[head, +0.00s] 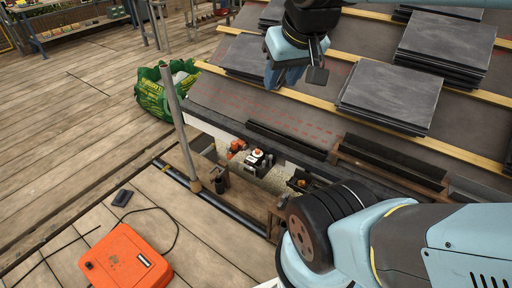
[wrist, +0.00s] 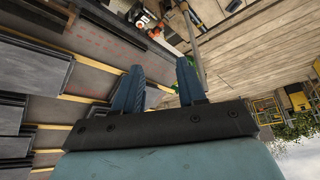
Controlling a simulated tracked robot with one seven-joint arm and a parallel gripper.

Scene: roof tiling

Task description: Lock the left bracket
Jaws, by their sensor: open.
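My gripper (head: 286,76) hangs above the roof's upper left part in the head view, pointing down. Its two blue fingers are apart and empty in the wrist view (wrist: 160,78). Dark gutter-like lengths lie along the eave, one at the left (head: 286,139) and one further right (head: 392,163). I cannot make out the left bracket or its lock clearly; the eave's lower edge is small and partly shaded. My gripper is well apart from the eave.
Slate stacks (head: 390,96) lie on the battened roof. Below the eave are a white-and-orange tool (head: 257,159) and an orange-and-black item (head: 237,147). A grey upright pole (head: 180,130), green bag (head: 153,97) and orange case (head: 127,258) stand left. The plank deck has clear room.

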